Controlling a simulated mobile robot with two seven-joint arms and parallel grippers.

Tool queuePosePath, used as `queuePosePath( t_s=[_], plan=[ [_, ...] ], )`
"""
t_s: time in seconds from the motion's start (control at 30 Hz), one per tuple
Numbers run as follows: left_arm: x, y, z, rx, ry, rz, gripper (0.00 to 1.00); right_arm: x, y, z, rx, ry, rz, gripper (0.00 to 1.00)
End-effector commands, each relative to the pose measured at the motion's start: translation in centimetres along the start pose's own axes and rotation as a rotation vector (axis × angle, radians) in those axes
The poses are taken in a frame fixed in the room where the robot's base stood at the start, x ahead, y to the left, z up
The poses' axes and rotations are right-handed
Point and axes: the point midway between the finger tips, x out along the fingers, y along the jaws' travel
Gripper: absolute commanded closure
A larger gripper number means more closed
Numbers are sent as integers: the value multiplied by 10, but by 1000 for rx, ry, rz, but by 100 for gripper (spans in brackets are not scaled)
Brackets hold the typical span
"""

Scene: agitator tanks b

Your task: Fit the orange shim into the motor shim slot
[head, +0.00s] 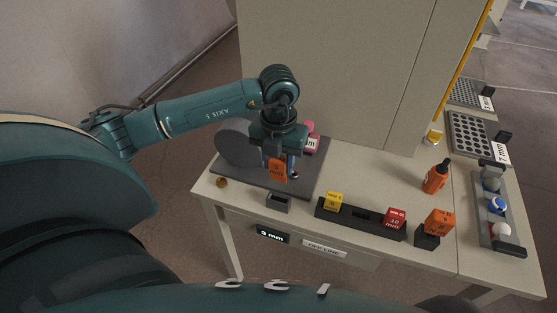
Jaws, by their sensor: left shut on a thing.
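The orange shim (278,170) is in my left gripper (283,160), which is shut on it and points down over the dark motor base plate (308,185). A grey round motor body (236,146) stands on the plate just left of the gripper. A pink part and a white label show behind the gripper. The motor shim slot is not clearly visible; my gripper and the shim cover part of the motor area. I cannot tell whether the shim touches anything below it. My right gripper is not in view.
A small grey open-topped block (278,204) sits at the table's front edge. Right of it, a dark rack (362,217) holds a yellow shim (333,200) and a red one (395,217). An orange block (439,222), an orange bottle (435,178) and a tray (507,240) stand farther right.

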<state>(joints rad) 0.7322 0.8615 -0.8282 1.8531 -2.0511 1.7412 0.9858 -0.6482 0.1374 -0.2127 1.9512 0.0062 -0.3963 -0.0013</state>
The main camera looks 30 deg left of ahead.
Motion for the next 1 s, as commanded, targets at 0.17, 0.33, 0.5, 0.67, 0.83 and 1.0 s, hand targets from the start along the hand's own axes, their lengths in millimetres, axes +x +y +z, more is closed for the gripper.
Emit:
queuePosePath(
  t_s=[0.17, 0.33, 0.5, 0.67, 0.83, 1.0],
  plan=[
    [11, 0, 0, 0, 1, 0, 87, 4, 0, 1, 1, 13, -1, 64],
    [27, 0, 0, 0, 1, 0, 87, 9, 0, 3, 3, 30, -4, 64],
    [44, 0, 0, -1, 1, 0, 87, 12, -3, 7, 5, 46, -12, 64],
    [55, 0, 0, -1, 0, 0, 87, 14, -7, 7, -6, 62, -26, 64],
    [58, 0, 0, -1, 0, 0, 87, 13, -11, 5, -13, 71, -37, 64],
    [58, 0, 0, -1, 0, 0, 87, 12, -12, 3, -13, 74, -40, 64]
  ],
)
